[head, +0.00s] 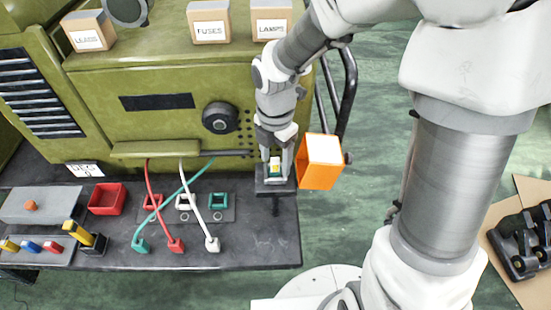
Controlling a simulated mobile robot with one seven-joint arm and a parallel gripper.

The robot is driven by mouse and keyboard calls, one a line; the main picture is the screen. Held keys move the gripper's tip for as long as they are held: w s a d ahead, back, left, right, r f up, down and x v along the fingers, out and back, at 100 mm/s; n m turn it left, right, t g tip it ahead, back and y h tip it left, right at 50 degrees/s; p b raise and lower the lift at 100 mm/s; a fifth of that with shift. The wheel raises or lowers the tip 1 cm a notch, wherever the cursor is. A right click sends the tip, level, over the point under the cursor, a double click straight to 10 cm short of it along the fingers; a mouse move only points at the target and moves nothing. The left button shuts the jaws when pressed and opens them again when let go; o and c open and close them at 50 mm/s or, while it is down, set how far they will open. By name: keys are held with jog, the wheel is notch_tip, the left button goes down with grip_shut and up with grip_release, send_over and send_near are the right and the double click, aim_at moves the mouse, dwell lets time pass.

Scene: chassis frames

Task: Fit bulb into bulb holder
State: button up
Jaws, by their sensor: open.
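My gripper (275,172) points down at the right end of the dark bench, with its two fingers apart. Between the fingers shows a small item with yellow, white and green parts (275,164), which looks like the bulb, though it is too small to be sure. It sits upright at a black block (274,187), which looks like the bulb holder, on the bench edge. I cannot tell whether the fingers touch the item or how deep it sits. The fingers partly hide it.
An orange open box (320,162) is just right of my gripper, near a black rail (346,95). Red, teal and white cables (152,185) cross the bench (262,245). A red bin (107,198) stands left. Cardboard boxes, one marked LAMPS (271,24), sit on the green machine (160,75).

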aim_at(275, 160)
notch_tip(275, 160, up, 11)
jog(key=p, duration=0.1)
jog(key=s+d+r+m+t, duration=0.2)
jog(key=s+d+r+m, duration=0.2)
jog(key=m, duration=0.9)
jog(key=s+d+r+m+t, duration=0.3)
jog(key=s+d+m, duration=0.3)
jog(key=m, duration=0.7)
jog(key=shift+s+d+r+m+t, duration=0.3)
jog(key=shift+s+r, duration=0.3)
jog(key=shift+s, duration=0.65)
jog(key=shift+w+d, duration=0.1)
